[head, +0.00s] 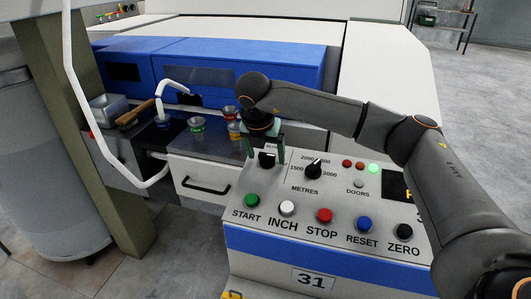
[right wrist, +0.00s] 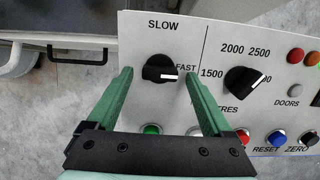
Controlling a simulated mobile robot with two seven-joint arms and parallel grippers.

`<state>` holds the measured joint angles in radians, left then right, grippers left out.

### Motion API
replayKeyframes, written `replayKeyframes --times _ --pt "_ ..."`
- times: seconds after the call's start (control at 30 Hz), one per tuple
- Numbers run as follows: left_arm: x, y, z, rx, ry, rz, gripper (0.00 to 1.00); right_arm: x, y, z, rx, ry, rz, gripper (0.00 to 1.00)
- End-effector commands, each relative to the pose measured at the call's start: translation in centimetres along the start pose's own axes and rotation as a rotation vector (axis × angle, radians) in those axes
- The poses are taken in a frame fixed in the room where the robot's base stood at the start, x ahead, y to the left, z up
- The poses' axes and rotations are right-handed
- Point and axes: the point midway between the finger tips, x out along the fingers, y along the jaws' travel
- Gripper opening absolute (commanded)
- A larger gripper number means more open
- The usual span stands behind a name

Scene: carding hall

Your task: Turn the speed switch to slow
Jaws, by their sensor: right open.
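The speed switch (right wrist: 160,69) is a round black knob on the grey control panel (head: 290,185). Its white mark points right, toward the word FAST; the word SLOW stands above it. It also shows in the head view (head: 267,160), partly covered by my gripper. My right gripper (head: 265,151) has green fingers and is open over the switch. In the right wrist view its fingertips (right wrist: 159,74) appear on either side of the knob, with gaps and no visible contact. My left gripper is not in view.
A second black knob (right wrist: 244,80), marked METRES, is right of the switch. A row of push buttons, including the red STOP button (head: 324,215), lies nearer on the panel. Indicator lamps (head: 374,168) are to the right.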

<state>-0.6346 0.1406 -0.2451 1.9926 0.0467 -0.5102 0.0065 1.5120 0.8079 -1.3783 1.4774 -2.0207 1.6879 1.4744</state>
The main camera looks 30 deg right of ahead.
Motion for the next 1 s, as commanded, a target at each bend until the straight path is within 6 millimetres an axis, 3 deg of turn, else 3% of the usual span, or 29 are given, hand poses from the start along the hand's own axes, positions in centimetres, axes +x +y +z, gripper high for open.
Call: replayKeyframes --times 0.07,0.8,1.0 --pt "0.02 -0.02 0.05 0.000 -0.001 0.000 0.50 0.00 -0.01 0.00 0.000 0.000 0.000 0.85" --pt "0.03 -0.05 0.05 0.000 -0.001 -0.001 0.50 -0.04 -0.02 -0.02 0.000 0.001 -0.001 0.02" --pt "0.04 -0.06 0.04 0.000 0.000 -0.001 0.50 -0.03 -0.04 -0.02 -0.009 0.001 0.000 0.00"
